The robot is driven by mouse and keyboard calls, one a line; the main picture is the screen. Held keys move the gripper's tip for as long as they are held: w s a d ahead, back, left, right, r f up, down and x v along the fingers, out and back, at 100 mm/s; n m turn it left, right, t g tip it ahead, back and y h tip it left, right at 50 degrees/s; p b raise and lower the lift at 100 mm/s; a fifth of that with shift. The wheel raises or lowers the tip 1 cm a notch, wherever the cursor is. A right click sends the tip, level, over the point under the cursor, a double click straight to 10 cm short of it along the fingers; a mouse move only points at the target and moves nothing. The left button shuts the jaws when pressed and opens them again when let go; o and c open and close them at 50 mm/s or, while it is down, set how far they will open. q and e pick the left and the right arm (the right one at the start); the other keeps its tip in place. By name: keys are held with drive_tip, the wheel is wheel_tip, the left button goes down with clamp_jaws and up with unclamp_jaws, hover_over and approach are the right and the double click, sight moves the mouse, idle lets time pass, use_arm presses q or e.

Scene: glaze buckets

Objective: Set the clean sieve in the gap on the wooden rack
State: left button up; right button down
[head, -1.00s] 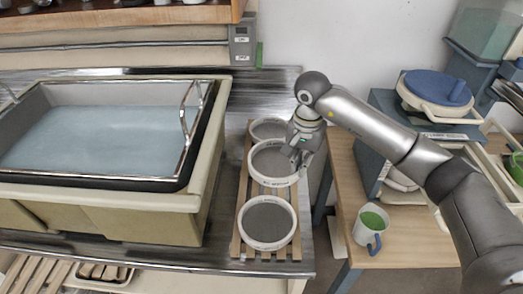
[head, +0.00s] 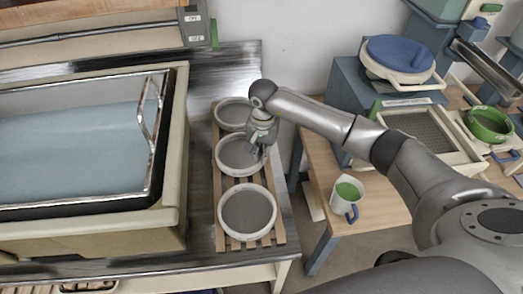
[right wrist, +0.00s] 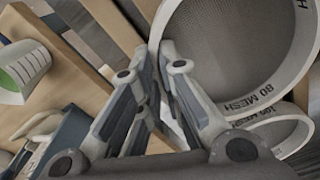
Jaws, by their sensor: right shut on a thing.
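The wooden slatted rack (head: 280,234) lies on the metal counter and carries a row of round white sieves with grey mesh. The back sieve (head: 232,114) and the front sieve (head: 247,212) stand at its two ends. The middle sieve (head: 237,152) is level between them; I cannot tell whether it touches the slats. My right gripper (head: 263,150) is shut on its right rim. In the right wrist view the fingers (right wrist: 158,58) pinch the wall of this sieve, marked 80 MESH (right wrist: 250,45). A sieve marked 100 MESH (right wrist: 283,130) is close beside it. My left gripper is not in view.
A basin of bluish water (head: 70,150) stands left of the rack.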

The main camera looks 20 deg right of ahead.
drive_tip(key=shift+f, duration=0.25)
drive_tip(key=shift+f+b, duration=0.25)
drive_tip(key=shift+b, duration=0.1)
drive_tip(key=c, duration=1.6)
unclamp_jaws()
drive_tip(key=shift+r, duration=0.1)
drive_tip(key=shift+c, duration=0.2)
drive_tip(key=shift+r+p, duration=0.25)
drive_tip(key=shift+p, duration=0.15)
drive_tip(key=shift+r+b, duration=0.35)
drive_tip(key=shift+b, duration=0.05)
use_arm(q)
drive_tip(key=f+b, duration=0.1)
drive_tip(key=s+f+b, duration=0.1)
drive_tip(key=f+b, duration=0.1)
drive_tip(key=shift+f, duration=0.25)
use_arm(e)
wheel_tip(320, 180, up, 11)
drive_tip(key=shift+s+d+r, duration=0.1)
drive_tip(key=shift+s, duration=0.05)
